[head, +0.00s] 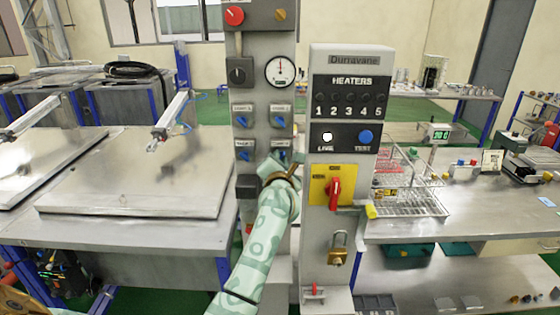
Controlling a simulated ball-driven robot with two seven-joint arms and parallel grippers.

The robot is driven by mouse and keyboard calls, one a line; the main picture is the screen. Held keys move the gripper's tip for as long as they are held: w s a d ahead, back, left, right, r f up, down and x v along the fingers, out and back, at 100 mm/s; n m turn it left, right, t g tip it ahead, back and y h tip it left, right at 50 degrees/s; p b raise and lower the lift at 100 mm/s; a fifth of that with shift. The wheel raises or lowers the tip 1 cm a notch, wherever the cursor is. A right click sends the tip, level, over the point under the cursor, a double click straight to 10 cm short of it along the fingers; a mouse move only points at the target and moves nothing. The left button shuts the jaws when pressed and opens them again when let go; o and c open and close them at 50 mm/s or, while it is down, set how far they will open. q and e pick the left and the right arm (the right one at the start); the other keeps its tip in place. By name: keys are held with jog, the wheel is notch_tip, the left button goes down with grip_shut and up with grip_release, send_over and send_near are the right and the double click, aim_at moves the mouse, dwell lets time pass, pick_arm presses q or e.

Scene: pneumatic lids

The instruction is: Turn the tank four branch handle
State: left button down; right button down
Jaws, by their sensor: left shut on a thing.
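A grey control column (262,72) stands in the middle of the head view. It carries several blue valve handles in two rows with small labels above them. The tank four branch handle (281,155) appears to be the lower right one; its label is too small to read surely. My left gripper (277,168) is at this handle and shut on it. The gripper and wrist hide the handle's lower part, so its exact angle cannot be told. My right gripper is not in view.
A heater panel (349,85) with a red switch on a yellow plate (320,185) stands close to the right. A steel lid (140,180) lies left of the column. A wire rack (412,200) sits on the right bench.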

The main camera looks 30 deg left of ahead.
pick_arm(q)
jog(key=shift+n, duration=0.3)
jog(key=shift+r+n+b, duration=0.1)
jog(key=shift+n+b, duration=5.85)
jog(key=shift+n, duration=2.75)
jog(key=c, duration=1.8)
grip_release()
jog(key=shift+o, duration=1)
jog(key=shift+w, duration=0.1)
